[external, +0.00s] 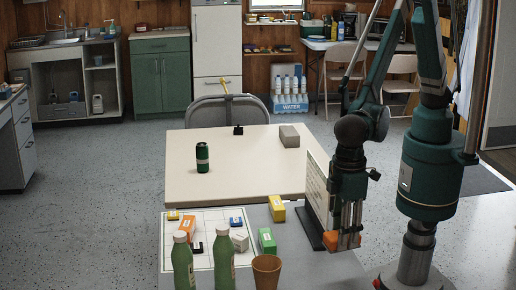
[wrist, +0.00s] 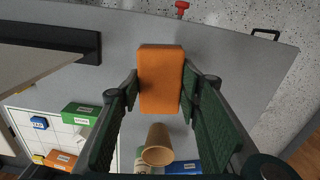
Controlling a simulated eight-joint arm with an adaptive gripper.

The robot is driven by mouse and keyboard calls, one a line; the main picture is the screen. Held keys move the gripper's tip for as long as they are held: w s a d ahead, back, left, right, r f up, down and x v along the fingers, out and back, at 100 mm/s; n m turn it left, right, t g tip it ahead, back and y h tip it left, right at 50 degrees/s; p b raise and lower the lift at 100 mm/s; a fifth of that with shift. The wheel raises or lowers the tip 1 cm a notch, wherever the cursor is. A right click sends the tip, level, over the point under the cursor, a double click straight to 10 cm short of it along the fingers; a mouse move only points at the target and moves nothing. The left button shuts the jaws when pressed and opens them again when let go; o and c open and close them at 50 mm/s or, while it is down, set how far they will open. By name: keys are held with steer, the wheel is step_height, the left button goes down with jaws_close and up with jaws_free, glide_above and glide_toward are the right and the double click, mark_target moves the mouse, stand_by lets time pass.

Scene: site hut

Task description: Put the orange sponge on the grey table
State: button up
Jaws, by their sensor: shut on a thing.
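The orange sponge (external: 331,241) is between the fingers of my gripper (external: 346,238), which is shut on it. In the wrist view the sponge (wrist: 161,78) fills the space between the two dark green finger pads of the gripper (wrist: 160,92). The grey table (external: 305,269) is the near surface, and it also shows below the sponge in the wrist view (wrist: 235,62). The sponge is over the right part of this table. I cannot tell whether it touches the top or hangs slightly above it.
A white board (external: 317,187) on a dark foot stands just left of my gripper. A brown cup (external: 266,271), green bottles (external: 183,262), and a white grid mat (external: 205,259) with small boxes are further left. A cream table (external: 245,165) bears a green can (external: 202,158).

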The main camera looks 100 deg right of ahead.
steer(key=shift+f, duration=0.1)
glide_above(338, 275)
steer(key=shift+f+b, duration=0.45)
steer(key=shift+f, duration=2.6)
steer(key=shift+f, duration=1.85)
steer(key=shift+f+b, duration=0.2)
steer(key=shift+b, duration=0.2)
steer(key=o, duration=0.7)
steer(key=shift+o, duration=0.2)
steer(key=shift+r, duration=0.15)
step_height(338, 275, up, 12)
steer(key=shift+r+p, duration=0.1)
steer(key=shift+p, duration=0.8)
